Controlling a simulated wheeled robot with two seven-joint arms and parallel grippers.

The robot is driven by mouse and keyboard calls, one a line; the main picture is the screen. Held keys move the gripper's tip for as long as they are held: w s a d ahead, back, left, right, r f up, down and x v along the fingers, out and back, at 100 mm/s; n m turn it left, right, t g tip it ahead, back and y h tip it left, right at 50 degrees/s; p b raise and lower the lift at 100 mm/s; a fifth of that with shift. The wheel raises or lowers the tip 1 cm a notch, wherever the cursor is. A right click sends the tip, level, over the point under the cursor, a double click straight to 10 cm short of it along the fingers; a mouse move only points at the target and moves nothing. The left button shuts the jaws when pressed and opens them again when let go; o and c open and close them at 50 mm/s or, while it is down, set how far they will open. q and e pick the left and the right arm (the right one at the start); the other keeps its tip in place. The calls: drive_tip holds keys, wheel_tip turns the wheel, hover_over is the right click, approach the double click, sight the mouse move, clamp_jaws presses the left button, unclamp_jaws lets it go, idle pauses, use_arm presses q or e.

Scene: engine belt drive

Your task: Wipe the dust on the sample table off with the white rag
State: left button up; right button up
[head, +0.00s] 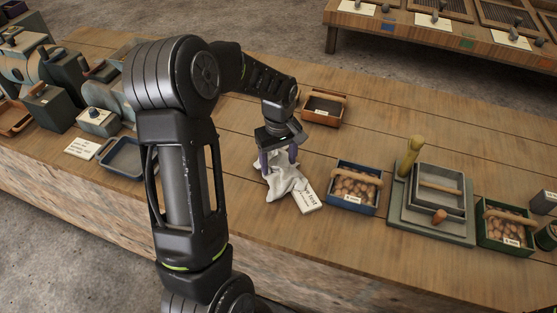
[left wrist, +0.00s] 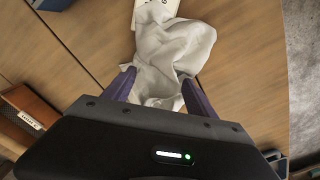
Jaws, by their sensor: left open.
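The white rag (head: 284,178) lies crumpled on the wooden sample table (head: 250,215), partly over a white printed card (head: 308,199). In the left wrist view the rag (left wrist: 172,48) fills the space ahead of and between my fingers. My left gripper (head: 278,160) is open, low over the rag, pointing down. In the left wrist view its two purple fingers (left wrist: 157,88) stand on either side of a bunched part of the rag. I cannot tell whether they touch it. I cannot make out dust on the table. My right gripper is not in view.
A blue box of brown lumps (head: 355,187) stands right of the card. A small wooden-handled tray (head: 323,108) stands behind the gripper. A grey-green stand with a sieve (head: 432,200) is farther right. A blue tray (head: 122,157) lies left of my arm. Bare table lies in front of the rag.

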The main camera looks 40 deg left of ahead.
use_arm(q)
drive_tip(key=shift+o, duration=0.5)
drive_tip(key=shift+f, duration=0.15)
drive_tip(key=shift+f+b, duration=0.9)
drive_tip(key=shift+f, duration=0.15)
drive_tip(key=shift+r, duration=0.15)
drive_tip(key=shift+c, duration=1.2)
drive_tip(key=c, duration=1.3)
clamp_jaws()
